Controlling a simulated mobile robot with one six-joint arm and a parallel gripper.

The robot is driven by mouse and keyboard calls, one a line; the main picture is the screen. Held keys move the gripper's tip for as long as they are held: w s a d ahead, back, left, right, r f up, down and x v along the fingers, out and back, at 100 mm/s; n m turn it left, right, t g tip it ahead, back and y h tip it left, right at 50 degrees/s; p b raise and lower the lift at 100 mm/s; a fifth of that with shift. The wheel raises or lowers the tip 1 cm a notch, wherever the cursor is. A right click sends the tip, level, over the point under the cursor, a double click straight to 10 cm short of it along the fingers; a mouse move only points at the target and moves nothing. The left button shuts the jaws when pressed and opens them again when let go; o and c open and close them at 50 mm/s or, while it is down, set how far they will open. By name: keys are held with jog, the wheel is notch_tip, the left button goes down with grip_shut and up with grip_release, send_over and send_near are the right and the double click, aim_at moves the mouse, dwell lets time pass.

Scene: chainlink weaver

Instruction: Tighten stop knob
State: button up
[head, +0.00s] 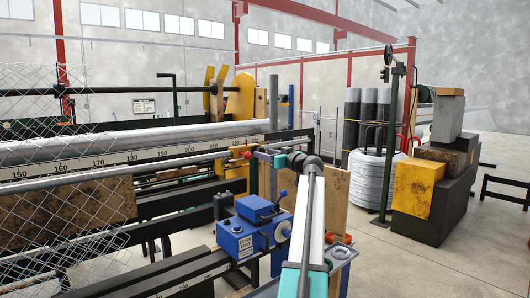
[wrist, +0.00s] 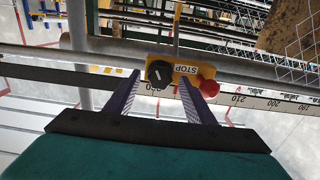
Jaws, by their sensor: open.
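The yellow stop block (wrist: 180,66), labelled STOP, sits on the long grey bar in the wrist view. A round black knob (wrist: 158,73) with a white mark is on its left part, and a red knob (wrist: 207,88) is on its right. My gripper (wrist: 159,78) is open, its two dark fingers pointing at the block on either side of the black knob. I cannot tell whether they touch it. In the head view my gripper (head: 256,155) is close beside the red knob (head: 247,155) and the yellow stop block (head: 238,149). The black knob is not clear there.
A numbered scale rail (head: 120,166) runs along the bar. Wire mesh (head: 60,150) hangs at the left. A wire coil (head: 370,180) and a yellow and black stand (head: 418,188) are at the right, with open floor in front.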

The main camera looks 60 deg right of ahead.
jog(key=shift+w+d, duration=0.15)
jog(key=shift+w, duration=0.25)
jog(key=c, duration=1)
jog(key=shift+s+d, duration=0.1)
jog(key=shift+c, duration=0.3)
